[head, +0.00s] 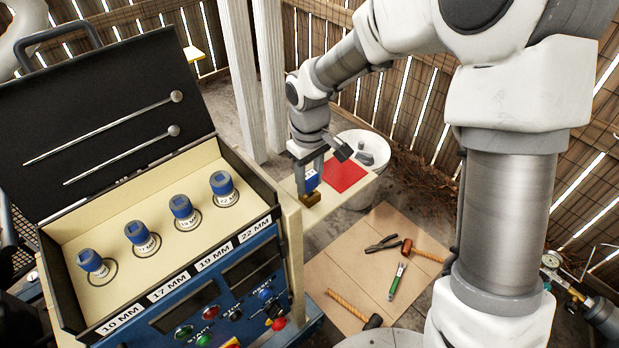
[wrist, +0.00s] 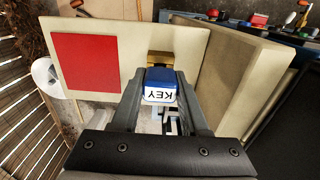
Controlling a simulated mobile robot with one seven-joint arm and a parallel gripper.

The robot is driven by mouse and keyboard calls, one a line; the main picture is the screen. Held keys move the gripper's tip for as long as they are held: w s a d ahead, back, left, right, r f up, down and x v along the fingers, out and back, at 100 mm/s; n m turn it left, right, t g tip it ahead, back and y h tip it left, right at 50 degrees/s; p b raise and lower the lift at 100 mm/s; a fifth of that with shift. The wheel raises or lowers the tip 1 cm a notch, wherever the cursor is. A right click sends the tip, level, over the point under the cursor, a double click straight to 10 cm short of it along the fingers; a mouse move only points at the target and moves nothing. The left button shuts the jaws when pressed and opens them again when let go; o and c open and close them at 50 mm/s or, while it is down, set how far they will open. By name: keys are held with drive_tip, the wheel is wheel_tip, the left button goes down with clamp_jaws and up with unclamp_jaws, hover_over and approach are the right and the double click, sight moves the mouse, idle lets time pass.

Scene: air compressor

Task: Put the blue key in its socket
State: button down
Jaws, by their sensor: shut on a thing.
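The blue key (head: 312,179) has a white label and is between the fingers of my gripper (head: 311,186), at the edge of the beige side shelf. In the wrist view the key (wrist: 160,78) shows its blue body and "KEY" label between the two fingers of my gripper (wrist: 160,88), which is shut on it. A brass-coloured block (head: 311,199) is right below the key; it also shows beyond the key in the wrist view (wrist: 159,57). The key and block look close or touching; I cannot tell whether the key is inserted.
The side shelf (head: 367,187) carries a red square (head: 344,176). To the left is an open case (head: 150,235) with several blue-topped sockets above a control panel (head: 225,300). A white bucket (head: 352,143) stands behind the shelf. Tools lie on a floor board (head: 385,222).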

sight(310, 174)
drive_tip(key=shift+f+b, duration=0.35)
drive_tip(key=shift+f, duration=0.2)
drive_tip(key=shift+c, duration=1.7)
unclamp_jaws()
drive_tip(key=shift+r, duration=0.1)
wheel_tip(310, 174, up, 17)
drive_tip(key=p, duration=0.2)
drive_tip(key=shift+r, duration=0.15)
